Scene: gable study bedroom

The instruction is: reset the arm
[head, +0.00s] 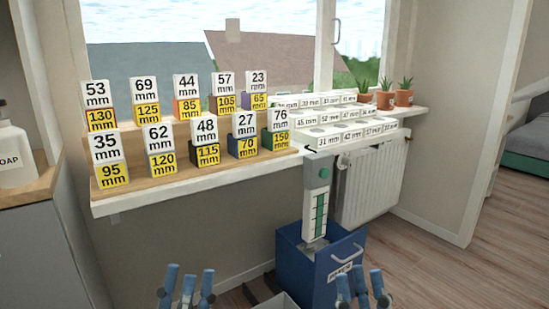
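My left gripper (187,285) shows at the bottom edge, left of centre, with blue-tipped fingers pointing up. Its fingertips are spread apart and I see nothing between them. My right gripper (360,287) shows at the bottom edge, right of centre, in front of the blue bin (303,272). Its fingertips are also spread and it looks empty. Both arms are mostly hidden below the picture's edge.
Several number-labelled blocks stand on a stepped wooden rack (184,180) on the windowsill (200,187). Right of it are a white labelled rack (347,118) and potted plants (385,100). A white gauge with a green scale (315,210) rises at the blue bin, near a radiator (370,180).

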